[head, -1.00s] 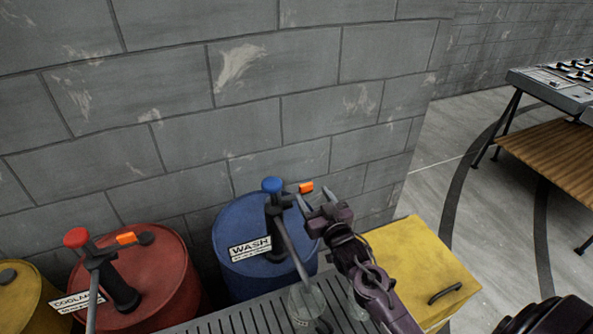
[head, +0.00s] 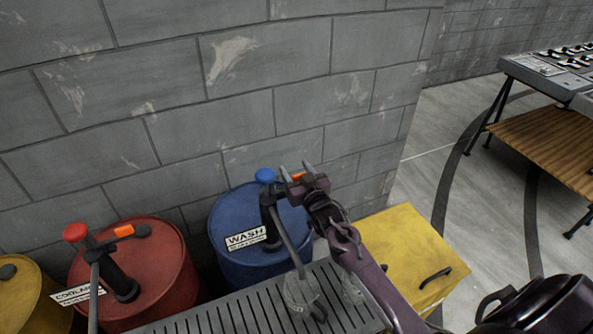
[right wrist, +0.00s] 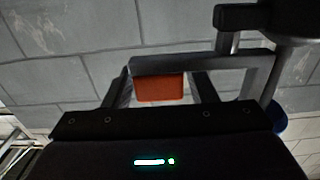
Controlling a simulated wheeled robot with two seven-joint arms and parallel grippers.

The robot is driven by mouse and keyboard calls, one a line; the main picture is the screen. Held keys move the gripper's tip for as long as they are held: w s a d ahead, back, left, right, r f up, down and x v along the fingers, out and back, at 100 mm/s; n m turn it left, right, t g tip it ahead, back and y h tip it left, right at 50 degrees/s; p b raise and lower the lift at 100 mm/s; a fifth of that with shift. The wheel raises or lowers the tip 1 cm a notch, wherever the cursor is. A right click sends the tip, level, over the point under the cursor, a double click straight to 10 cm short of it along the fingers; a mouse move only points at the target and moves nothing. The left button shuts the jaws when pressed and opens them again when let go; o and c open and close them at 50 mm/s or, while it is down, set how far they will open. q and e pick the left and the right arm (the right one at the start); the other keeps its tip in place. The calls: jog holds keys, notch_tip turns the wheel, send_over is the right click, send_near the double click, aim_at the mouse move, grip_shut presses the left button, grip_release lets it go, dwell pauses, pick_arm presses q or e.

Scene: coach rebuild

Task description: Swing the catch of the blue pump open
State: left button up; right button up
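The blue pump (head: 265,176) stands on the blue drum (head: 235,215) labelled WASH. Its round blue knob is on top and its spout slopes down toward the grating. Its orange catch (head: 299,176) is partly hidden behind my right gripper (head: 296,168). In the right wrist view the orange catch (right wrist: 160,88) hangs on a grey bar of the pump (right wrist: 235,62), between my two spread fingers (right wrist: 162,90), nearer the left one. The right gripper is open, with a gap on the catch's right side. My left gripper is in neither view.
A red drum (head: 165,265) labelled COOLANT has a red pump (head: 76,233) with its own orange catch. Glass jars (head: 302,290) stand on the slatted grating (head: 215,322) below the spout. A yellow cabinet (head: 400,245) is at right. The block wall (head: 230,110) is close behind.

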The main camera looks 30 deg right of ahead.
jog(key=c, duration=0.7)
grip_shut()
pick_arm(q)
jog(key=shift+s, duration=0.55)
